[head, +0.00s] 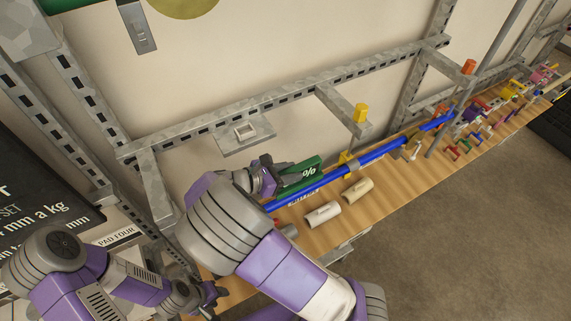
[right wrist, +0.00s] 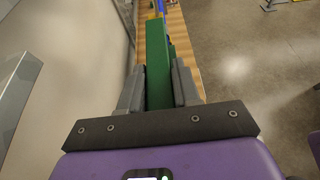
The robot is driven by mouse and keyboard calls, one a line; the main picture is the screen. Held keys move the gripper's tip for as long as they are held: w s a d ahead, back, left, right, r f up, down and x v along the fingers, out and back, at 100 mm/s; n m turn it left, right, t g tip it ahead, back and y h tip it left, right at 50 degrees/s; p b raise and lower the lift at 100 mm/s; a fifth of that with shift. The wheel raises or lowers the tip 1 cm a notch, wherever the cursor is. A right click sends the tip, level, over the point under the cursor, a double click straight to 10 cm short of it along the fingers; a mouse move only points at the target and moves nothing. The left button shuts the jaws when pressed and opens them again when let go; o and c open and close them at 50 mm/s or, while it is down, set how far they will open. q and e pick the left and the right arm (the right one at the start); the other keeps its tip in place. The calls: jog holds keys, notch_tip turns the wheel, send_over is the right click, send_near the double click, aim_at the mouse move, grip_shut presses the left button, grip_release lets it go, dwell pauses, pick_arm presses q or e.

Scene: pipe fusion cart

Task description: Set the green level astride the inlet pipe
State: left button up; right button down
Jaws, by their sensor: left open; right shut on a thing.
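The green level (head: 306,171) has a white percent mark on its side and sits over the workbench beside the blue pipe (head: 385,150). My right gripper (head: 283,181) is shut on the level. In the right wrist view the green level (right wrist: 158,62) stands between the two grey fingers of the right gripper (right wrist: 158,88), pointing away along the bench. A bit of blue pipe (right wrist: 160,4) shows beyond it. In the head view the level lies close along the pipe; I cannot tell whether they touch. My left gripper (head: 212,297) is open and empty at the lower left, partly hidden.
The wooden bench (head: 310,238) carries a white sleeve (head: 322,214) and a cream sleeve (head: 358,191) in front of the pipe. A yellow clamp (head: 347,161) stands at the pipe. A slotted metal frame (head: 225,115) runs behind. Several coloured fittings fill the far right end.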

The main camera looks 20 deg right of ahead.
jog(key=shift+s+f, duration=0.1)
jog(key=shift+f, duration=0.15)
notch_tip(320, 180, down, 4)
jog(key=b, duration=0.4)
jog(key=shift+r, duration=0.25)
jog(key=shift+f+b, duration=0.45)
jog(key=shift+f, duration=0.5)
jog(key=c, duration=0.7)
grip_release()
jog(key=shift+c, duration=0.2)
